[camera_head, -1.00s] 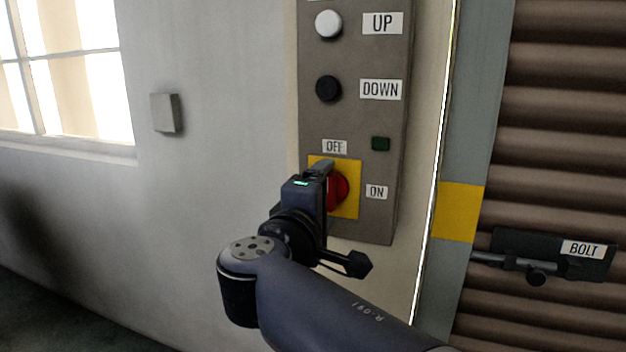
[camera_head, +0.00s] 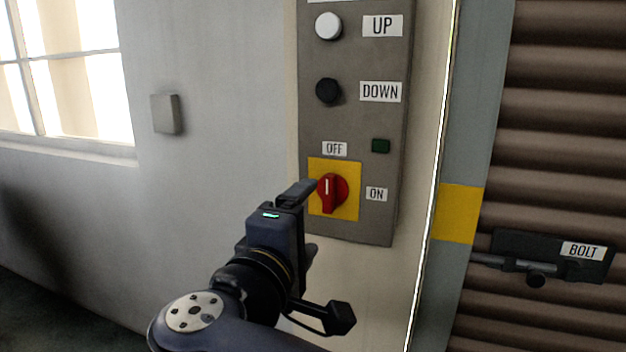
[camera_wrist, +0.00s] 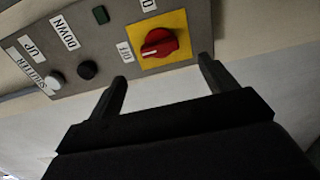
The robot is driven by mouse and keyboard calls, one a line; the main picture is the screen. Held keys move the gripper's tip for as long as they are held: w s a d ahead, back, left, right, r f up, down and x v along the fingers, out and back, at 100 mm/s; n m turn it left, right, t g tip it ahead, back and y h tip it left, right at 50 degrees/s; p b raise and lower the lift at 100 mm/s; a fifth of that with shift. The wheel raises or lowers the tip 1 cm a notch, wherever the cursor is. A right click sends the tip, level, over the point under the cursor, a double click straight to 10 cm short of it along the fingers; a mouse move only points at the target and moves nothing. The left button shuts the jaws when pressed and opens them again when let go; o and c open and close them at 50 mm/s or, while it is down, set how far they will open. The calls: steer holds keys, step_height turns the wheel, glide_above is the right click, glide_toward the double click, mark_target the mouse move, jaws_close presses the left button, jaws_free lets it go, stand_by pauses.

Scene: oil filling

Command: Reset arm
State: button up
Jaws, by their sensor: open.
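My gripper (camera_head: 308,215) is in front of the control panel, just left of and nearer than the red rotary switch (camera_head: 332,192). In the wrist view my gripper (camera_wrist: 163,72) is open, its two fingers apart with nothing between them. The red switch (camera_wrist: 159,42) sits on a yellow plate beyond the fingertips, apart from them. In the head view its white mark points up, toward the OFF label (camera_head: 334,148).
The grey panel (camera_head: 350,120) carries a white UP button (camera_head: 328,26), a black DOWN button (camera_head: 328,90) and a dark green indicator (camera_head: 380,146). A bolt (camera_head: 515,264) is on the shutter (camera_head: 560,130) at right. Open space lies left of the panel.

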mark_target(328, 198)
steer(key=x, duration=0.9)
steer(key=shift+w+d, duration=0.1)
steer(key=shift+f+m+b, duration=0.1)
steer(key=shift+m+b, duration=0.65)
steer(key=shift+m, duration=0.25)
steer(key=m+b, duration=0.1)
steer(key=m, duration=0.2)
steer(key=shift+m, duration=0.3)
steer(key=m, duration=0.3)
steer(key=shift+b, duration=0.3)
steer(key=m+p, duration=0.1)
steer(key=m, duration=0.5)
steer(key=shift+m+p, duration=0.5)
steer(key=shift+m, duration=0.8)
